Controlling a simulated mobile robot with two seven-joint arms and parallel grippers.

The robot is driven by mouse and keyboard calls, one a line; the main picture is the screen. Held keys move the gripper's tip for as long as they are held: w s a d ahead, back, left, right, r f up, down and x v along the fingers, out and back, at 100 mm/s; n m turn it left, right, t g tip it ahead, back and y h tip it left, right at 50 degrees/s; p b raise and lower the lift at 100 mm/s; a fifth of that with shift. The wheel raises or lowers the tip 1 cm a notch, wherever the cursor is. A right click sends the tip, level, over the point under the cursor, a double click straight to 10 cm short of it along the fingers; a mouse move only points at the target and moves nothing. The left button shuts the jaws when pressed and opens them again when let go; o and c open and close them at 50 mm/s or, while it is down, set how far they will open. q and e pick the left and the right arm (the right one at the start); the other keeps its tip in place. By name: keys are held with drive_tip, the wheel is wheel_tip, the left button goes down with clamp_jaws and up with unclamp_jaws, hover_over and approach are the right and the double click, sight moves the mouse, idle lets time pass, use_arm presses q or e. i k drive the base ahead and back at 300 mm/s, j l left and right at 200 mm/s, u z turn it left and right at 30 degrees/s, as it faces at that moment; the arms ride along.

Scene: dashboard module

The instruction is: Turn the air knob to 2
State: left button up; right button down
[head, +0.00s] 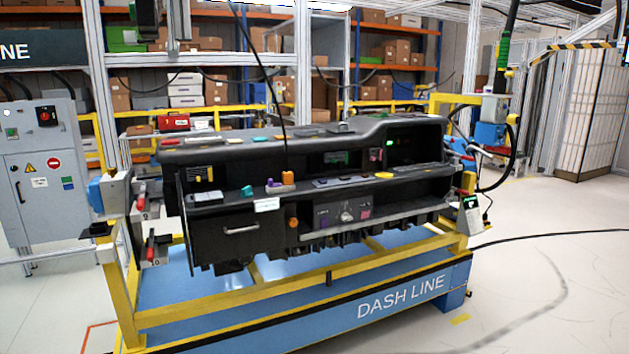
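A black dashboard module (230,155) rests in a yellow frame. Low in its middle is a small control panel (334,224) with a purple square (323,217) at its left and a pink square (365,212) at its right. Between them is a small pale knob-like part (347,216), which may be the air knob. Its markings and pointer are too small to read. A small orange part (292,223) sits left of the panel. Neither of my grippers is in view.
The yellow frame (290,283) stands on a blue base (400,301) marked DASH LINE. Clamps hold the module at both ends. A grey cabinet (40,165) stands at the left. Small coloured parts lie on the module's ledge. A black cable hangs in front of it. The floor at the right is mostly clear.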

sight(345, 216)
drive_tip(key=i+l, duration=0.25)
drive_tip(key=i+l+u, duration=0.1)
drive_tip(key=i+l, duration=0.15)
drive_tip(key=l, duration=0.2)
drive_tip(key=i+l, duration=0.2)
drive_tip(key=l, duration=0.15)
drive_tip(key=i+l, duration=0.25)
drive_tip(key=i+l+u, duration=0.1)
drive_tip(key=i+l, duration=0.15)
drive_tip(key=l, duration=0.25)
drive_tip(key=i+l, duration=0.2)
drive_tip(key=l, duration=0.15)
drive_tip(key=i+l, duration=0.2)
drive_tip(key=l, duration=0.2)
drive_tip(key=u, duration=0.05)
